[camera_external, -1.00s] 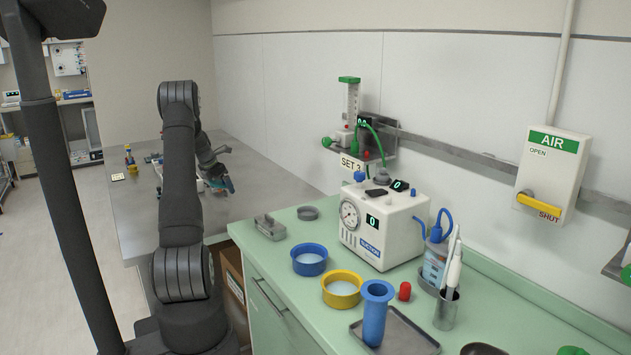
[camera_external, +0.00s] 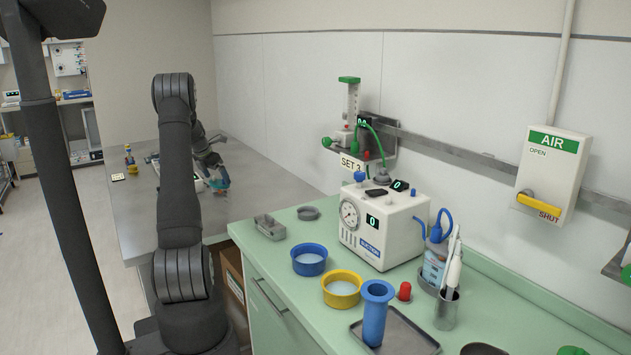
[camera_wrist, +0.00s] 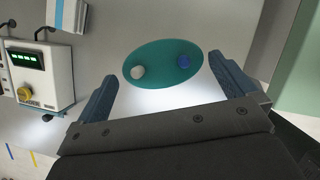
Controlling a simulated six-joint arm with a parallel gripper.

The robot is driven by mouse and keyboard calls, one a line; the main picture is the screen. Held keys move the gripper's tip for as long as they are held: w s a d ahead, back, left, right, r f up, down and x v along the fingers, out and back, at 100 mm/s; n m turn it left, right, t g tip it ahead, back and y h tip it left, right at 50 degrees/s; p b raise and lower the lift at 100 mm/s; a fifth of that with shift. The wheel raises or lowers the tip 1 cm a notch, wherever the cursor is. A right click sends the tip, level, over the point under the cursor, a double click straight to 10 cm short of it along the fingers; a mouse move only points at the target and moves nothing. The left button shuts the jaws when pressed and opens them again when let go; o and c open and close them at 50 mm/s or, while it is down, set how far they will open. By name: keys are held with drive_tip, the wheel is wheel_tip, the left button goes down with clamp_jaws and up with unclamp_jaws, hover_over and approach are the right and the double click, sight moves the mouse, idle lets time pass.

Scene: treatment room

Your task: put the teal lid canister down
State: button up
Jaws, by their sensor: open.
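The teal oval lid (camera_wrist: 162,60) of the canister shows in the wrist view, with a pale knob and a blue knob on top. It lies between the two blue-grey fingers of my gripper (camera_wrist: 165,70), with a visible gap on each side. The fingers are spread. The canister's body is hidden under the lid. In the external view my gripper (camera_external: 217,179) is small, low over the grey table (camera_external: 265,185), with a bit of teal at its fingers. Whether the canister rests fully on the table is hard to tell.
A white device with a green display (camera_wrist: 42,68) stands left in the wrist view. The green counter (camera_external: 235,233) holds a blue ring dish (camera_external: 309,247), a yellow one (camera_external: 342,276) and a suction unit (camera_external: 380,245). The table right of my gripper looks clear.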

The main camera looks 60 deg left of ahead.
sight(219, 182)
drive_tip(key=v, duration=0.7)
drive_tip(key=x, duration=1.2)
drive_tip(key=shift+d+f, duration=0.1)
drive_tip(key=shift+f, duration=0.25)
wheel_tip(219, 182, up, 3)
drive_tip(key=shift+r, duration=0.75)
